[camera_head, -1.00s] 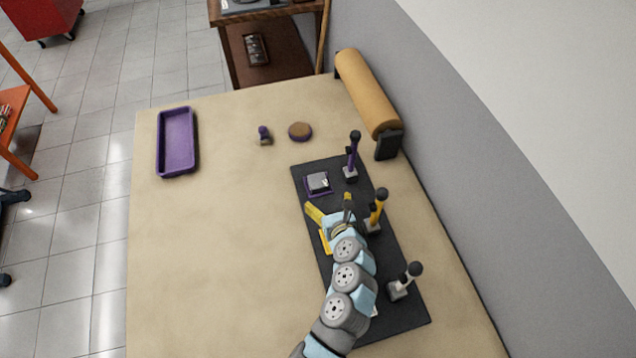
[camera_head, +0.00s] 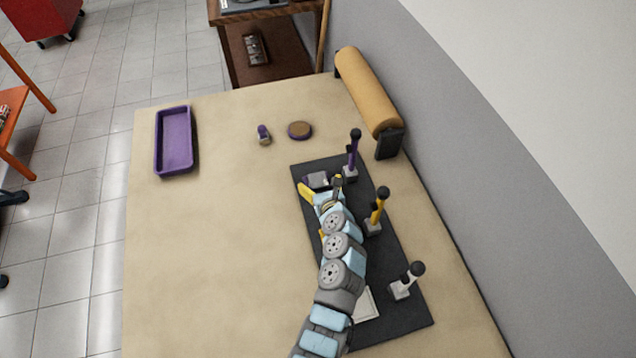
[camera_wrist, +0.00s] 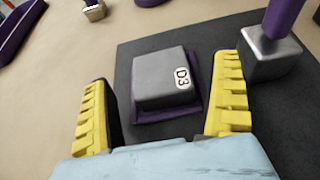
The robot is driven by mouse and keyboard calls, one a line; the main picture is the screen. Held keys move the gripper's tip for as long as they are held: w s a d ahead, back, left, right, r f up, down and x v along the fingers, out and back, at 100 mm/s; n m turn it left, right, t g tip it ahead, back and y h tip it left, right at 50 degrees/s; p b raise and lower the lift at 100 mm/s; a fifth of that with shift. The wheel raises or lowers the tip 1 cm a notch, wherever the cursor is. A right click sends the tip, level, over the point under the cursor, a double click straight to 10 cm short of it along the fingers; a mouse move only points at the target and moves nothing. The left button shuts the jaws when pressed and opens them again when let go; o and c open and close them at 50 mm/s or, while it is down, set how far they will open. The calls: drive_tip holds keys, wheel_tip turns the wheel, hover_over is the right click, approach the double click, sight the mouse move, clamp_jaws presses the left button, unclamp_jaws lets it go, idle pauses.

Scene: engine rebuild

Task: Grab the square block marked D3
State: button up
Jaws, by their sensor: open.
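The square block marked D3 (camera_wrist: 160,76) is grey with a white label and sits on a purple square base (camera_wrist: 168,113) on the dark mat. In the head view the block (camera_head: 317,179) is at the far end of the mat, just beyond my gripper. My gripper (camera_head: 322,188) is open with yellow ridged fingers. In the wrist view my gripper (camera_wrist: 165,108) has one finger on either side of the block's near part, with gaps between fingers and block. The block looks empty of any grip.
A purple-handled upright lever (camera_head: 353,155) on a metal foot stands right of the block. A yellow lever (camera_head: 377,210) and a white one (camera_head: 405,282) stand along the mat (camera_head: 395,318). A purple tray (camera_head: 158,150) lies far left.

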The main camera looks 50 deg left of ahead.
drive_tip(key=shift+x, duration=1.05)
drive_tip(key=c, duration=1.4)
drive_tip(key=shift+o, duration=0.2)
drive_tip(key=shift+r, duration=0.1)
